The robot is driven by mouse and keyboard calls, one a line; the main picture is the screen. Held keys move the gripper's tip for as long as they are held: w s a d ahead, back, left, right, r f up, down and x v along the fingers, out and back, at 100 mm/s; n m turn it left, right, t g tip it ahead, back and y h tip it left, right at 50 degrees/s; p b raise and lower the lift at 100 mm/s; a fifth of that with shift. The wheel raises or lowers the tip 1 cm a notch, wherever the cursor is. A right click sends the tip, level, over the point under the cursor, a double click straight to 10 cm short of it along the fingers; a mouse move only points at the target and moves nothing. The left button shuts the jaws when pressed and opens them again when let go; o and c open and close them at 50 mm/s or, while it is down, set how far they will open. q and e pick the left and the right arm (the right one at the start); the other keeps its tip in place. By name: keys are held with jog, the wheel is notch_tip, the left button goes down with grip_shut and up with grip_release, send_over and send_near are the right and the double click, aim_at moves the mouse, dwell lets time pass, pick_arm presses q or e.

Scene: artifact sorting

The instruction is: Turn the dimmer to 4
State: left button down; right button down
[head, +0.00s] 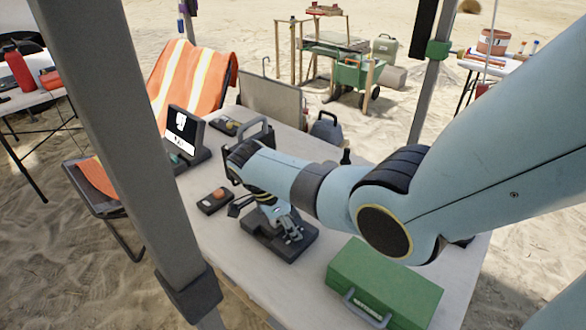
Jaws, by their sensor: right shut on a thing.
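My right arm comes in from the right and reaches down over the white table. My right gripper (289,230) points down at a dark, flat-based device (268,251), which I take to be the dimmer. The gripper is shut on the part at its top, most likely the knob. The fingers hide that knob, and I cannot read any scale or number on it. My left gripper is not in view.
A green case (384,287) lies at the table's near right. A small dark box with an orange button (216,199) sits left of the device. A small screen (184,134) stands farther back. A thick grey post (115,130) crosses the left foreground.

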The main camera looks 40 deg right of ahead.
jog(key=c, duration=1.1)
grip_release()
jog(key=shift+w, duration=0.1)
jog(key=shift+o, duration=0.2)
jog(key=shift+r, duration=0.15)
jog(key=v, duration=1.1)
jog(key=shift+r, duration=0.35)
